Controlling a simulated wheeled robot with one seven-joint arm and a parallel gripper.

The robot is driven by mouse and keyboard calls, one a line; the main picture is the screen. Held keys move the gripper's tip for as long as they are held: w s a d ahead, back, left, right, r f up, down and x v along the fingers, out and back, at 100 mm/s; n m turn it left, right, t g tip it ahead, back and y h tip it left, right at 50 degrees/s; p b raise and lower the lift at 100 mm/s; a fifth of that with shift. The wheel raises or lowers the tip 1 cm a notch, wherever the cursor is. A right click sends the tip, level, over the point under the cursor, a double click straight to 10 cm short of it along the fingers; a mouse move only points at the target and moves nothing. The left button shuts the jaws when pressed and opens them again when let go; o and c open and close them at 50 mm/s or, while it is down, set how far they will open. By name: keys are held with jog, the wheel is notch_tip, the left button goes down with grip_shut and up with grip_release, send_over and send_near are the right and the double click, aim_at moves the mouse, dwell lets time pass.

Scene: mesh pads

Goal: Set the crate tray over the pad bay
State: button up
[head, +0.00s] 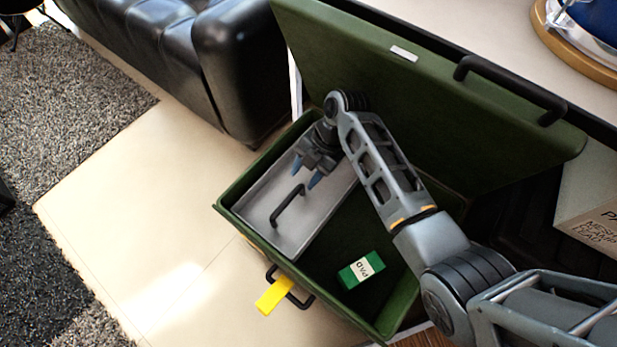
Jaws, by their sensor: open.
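The crate (243,184) is dark green and stands open, its lid (430,110) raised behind it. The grey crate tray (262,207), with a black bar handle (287,205), lies across the left part of the crate. The pad bay (321,262) is the open right part, with a dark green floor. A green box with a white label (360,270), perhaps a pad pack, lies in it. My gripper (306,173) is open and empty, its blue fingertips above the tray just behind the handle, apart from it as far as I can tell. My arm hides the bay's far right part.
A yellow tag (271,297) hangs at the crate's front handle. A black sofa (233,65) stands behind at left. A labelled carton (592,210) is at the right. The pale floor (150,220) at left is clear.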

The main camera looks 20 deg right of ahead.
aim_at(292, 195)
jog(key=shift+b+x, duration=1.6)
jog(key=shift+x, duration=2.25)
grip_shut()
